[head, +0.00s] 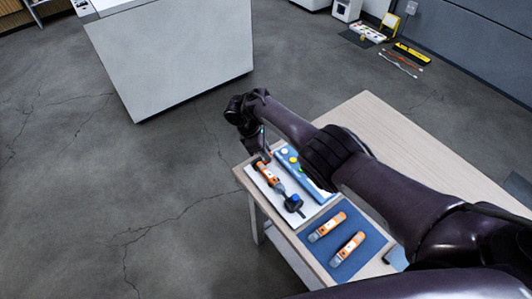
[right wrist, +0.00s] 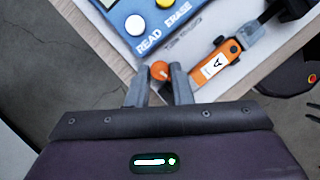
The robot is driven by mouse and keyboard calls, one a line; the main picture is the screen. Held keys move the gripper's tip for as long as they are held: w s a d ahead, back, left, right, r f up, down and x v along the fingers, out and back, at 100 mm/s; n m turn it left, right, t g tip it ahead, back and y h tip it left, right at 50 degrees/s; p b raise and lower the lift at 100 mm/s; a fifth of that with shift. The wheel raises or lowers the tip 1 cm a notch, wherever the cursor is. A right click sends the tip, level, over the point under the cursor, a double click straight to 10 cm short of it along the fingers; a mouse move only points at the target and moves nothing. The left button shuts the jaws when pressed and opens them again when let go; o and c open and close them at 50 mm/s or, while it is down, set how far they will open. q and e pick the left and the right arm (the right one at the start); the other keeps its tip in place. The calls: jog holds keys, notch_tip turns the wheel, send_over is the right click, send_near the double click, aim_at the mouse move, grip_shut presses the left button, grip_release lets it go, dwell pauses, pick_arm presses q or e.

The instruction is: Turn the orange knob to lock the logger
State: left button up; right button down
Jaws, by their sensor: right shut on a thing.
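The orange knob (right wrist: 159,70) sits between the two grey fingers of my right gripper (right wrist: 160,84) at the near end of the logger. The gripper is shut on it. In the head view my right gripper (head: 263,157) reaches down at the table's far left corner and hides the knob. The orange logger (right wrist: 218,65) with a white label "A" lies on a white board (head: 262,181); it also shows in the head view (head: 268,174). A grey and black clamp with a blue cap (head: 295,202) is at its other end. My left gripper is not in view.
A blue box (right wrist: 150,18) with READ and ERASE buttons lies beside the logger. Two more orange loggers (head: 327,227) (head: 348,248) lie on a blue mat (head: 374,242). The wooden table (head: 375,125) is bare behind my right arm.

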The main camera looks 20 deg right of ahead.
jog(key=shift+m+b, duration=0.35)
jog(key=shift+m, duration=0.45)
jog(key=shift+g, duration=0.3)
jog(key=shift+w, duration=0.1)
jog(key=c, duration=1.3)
grip_release()
jog(key=shift+r, duration=0.1)
jog(key=v, duration=0.7)
jog(key=shift+r+p, duration=0.35)
jog(key=shift+p, duration=0.1)
jog(key=shift+a, duration=0.1)
